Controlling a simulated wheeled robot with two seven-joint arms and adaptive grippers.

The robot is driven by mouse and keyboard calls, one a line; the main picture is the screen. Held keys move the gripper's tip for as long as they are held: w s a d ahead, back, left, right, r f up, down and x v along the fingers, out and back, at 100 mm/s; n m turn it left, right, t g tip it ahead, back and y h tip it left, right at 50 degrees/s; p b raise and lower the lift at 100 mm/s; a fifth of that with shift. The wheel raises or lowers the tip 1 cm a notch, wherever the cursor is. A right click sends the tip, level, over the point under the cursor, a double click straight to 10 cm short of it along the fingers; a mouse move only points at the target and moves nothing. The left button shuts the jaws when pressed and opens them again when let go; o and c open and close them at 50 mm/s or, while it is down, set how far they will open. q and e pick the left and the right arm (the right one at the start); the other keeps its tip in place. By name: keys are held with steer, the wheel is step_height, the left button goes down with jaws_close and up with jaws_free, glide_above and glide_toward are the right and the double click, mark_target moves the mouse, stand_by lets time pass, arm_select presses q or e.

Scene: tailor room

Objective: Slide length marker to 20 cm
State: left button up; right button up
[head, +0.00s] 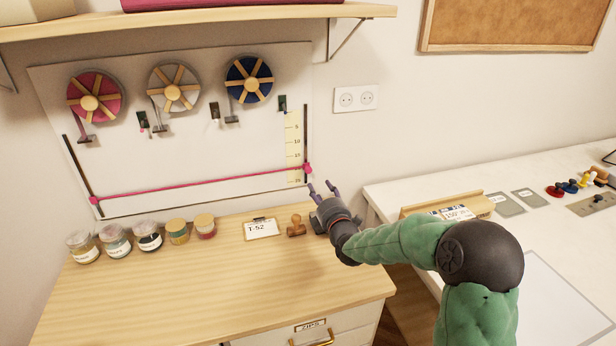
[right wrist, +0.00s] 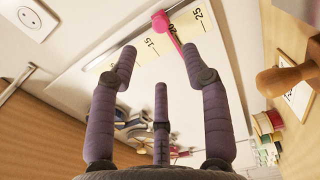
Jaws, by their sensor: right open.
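The pink length marker (head: 307,168) sits on a dark vertical rail at the right end of the wall board. The cream ruler strip (head: 293,135) stands just left of the rail. In the right wrist view the marker (right wrist: 162,22) lies at or very near the 20 label of the strip (right wrist: 145,48), between 15 and 25. A pink ribbon (head: 200,184) runs from it to a pink holder (head: 94,200) on the left rail. My right gripper (head: 321,187) is open and empty, just below and right of the marker, seemingly apart from it. My left gripper is not in view.
A wooden stamp (head: 296,226), a T-52 card (head: 262,228) and several jars (head: 148,237) stand on the wooden cabinet top (head: 220,270) below the board. Three ribbon spools (head: 173,90) hang above. A white table (head: 400,192) is at the right.

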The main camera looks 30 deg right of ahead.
mark_target(309, 172)
steer(key=b+x, duration=0.2)
steer(key=x, duration=0.8)
steer(key=shift+w+b, duration=0.2)
steer(key=shift+b, duration=0.1)
steer(key=shift+f, duration=0.1)
jaws_close()
